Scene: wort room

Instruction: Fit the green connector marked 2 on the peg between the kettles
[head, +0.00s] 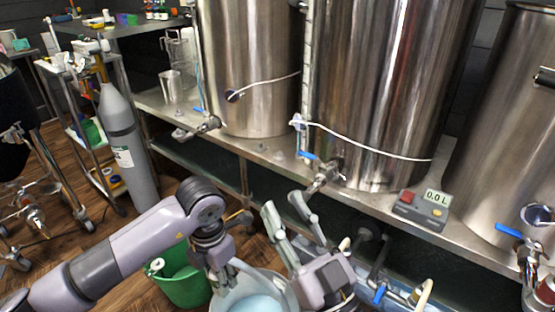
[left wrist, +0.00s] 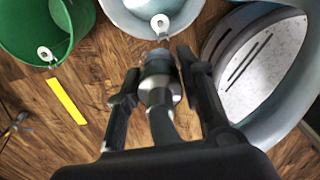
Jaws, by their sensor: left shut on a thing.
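My left gripper (head: 228,274) points down over the grey bucket (head: 283,284). In the left wrist view it (left wrist: 156,76) is shut on a grey metallic fitting (left wrist: 157,88) with a dark band. My right gripper (head: 284,203) is open and empty, fingers pointing up toward the bench. Three steel kettles, left (head: 250,70), middle (head: 385,80) and right (head: 505,130), stand on the bench. A small stub (head: 262,146) between the left and middle kettles may be the peg.
A green bucket (head: 180,286) stands on the floor beside the grey one. Blue-handled taps (head: 320,175) stick out from the kettles. A control box (head: 420,208) reads 0.0 L. A gas cylinder (head: 125,145) and a trolley (head: 85,120) stand at left.

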